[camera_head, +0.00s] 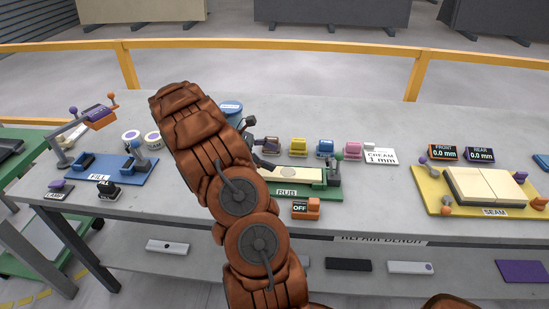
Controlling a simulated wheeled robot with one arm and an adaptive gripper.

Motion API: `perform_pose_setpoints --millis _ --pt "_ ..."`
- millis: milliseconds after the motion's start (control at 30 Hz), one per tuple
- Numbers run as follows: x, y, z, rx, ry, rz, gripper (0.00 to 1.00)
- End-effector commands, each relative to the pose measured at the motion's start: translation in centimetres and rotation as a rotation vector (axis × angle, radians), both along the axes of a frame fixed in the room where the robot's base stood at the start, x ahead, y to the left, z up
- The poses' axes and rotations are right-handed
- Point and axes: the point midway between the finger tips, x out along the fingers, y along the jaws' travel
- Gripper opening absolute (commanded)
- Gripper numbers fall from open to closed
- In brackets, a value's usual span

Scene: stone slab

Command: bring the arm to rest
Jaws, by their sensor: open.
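My arm rises from the bottom middle over the bench and bends at its upper end, in front of the green RUB board (325,192). My gripper (260,148) shows only in part: dark finger parts stick out from behind the right side of the arm, near the left end of the RUB board. It is open, and I see nothing held in it. The palm and most of the gripper are hidden by the arm. Whether the fingers touch anything cannot be told.
The grey bench (375,205) holds a blue FILL board (130,172) at left and a yellow SEAM board (428,200) at right. Several coloured blocks, including a yellow one (298,146), line up behind the RUB board. A yellow rail (330,42) runs behind. Bench between RUB and SEAM is mostly clear.

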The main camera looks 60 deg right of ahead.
Motion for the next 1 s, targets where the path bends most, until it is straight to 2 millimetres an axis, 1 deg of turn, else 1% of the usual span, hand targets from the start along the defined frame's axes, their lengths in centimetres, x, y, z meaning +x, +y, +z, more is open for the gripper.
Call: perform_pose_setpoints --millis 433,567,667,867,1000 --pt "0.0 0.0 0.0 -0.001 -0.001 0.000 0.86" --pt "0.1 0.6 0.5 -0.008 -0.018 -0.002 0.86" --pt "0.4 1.9 1.5 -0.023 -0.053 -0.007 0.86" --pt "0.4 6.3 4.2 -0.057 -0.162 -0.033 0.86" --pt "0.3 9.6 5.6 -0.071 -0.244 -0.055 0.86"
